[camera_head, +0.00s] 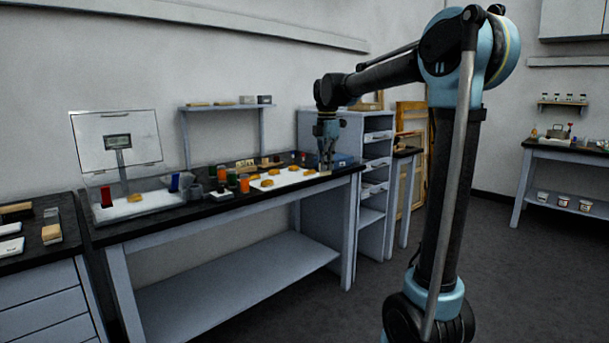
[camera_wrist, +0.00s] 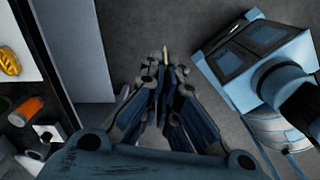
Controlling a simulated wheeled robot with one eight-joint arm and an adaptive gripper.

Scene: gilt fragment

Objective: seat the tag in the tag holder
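My gripper (camera_head: 326,163) hangs fingers-down near the right end of the long bench in the head view. In the wrist view its fingers (camera_wrist: 165,68) are drawn together on a thin, pale yellow piece, seen edge-on, which looks like the tag (camera_wrist: 166,55). The tag sticks out just past the fingertips, over grey floor in that view. In the head view the tag is too small to make out. I cannot surely tell which object is the tag holder; small pale cards (camera_head: 245,163) stand at the back of the bench.
The bench (camera_head: 225,196) carries gilt pieces on a white sheet (camera_head: 290,179), orange and green jars (camera_head: 244,183) and a clear-lidded box (camera_head: 117,140). A grey shelf unit (camera_head: 375,165) stands right of my gripper. In the wrist view, an orange jar (camera_wrist: 27,110) lies left, my base right.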

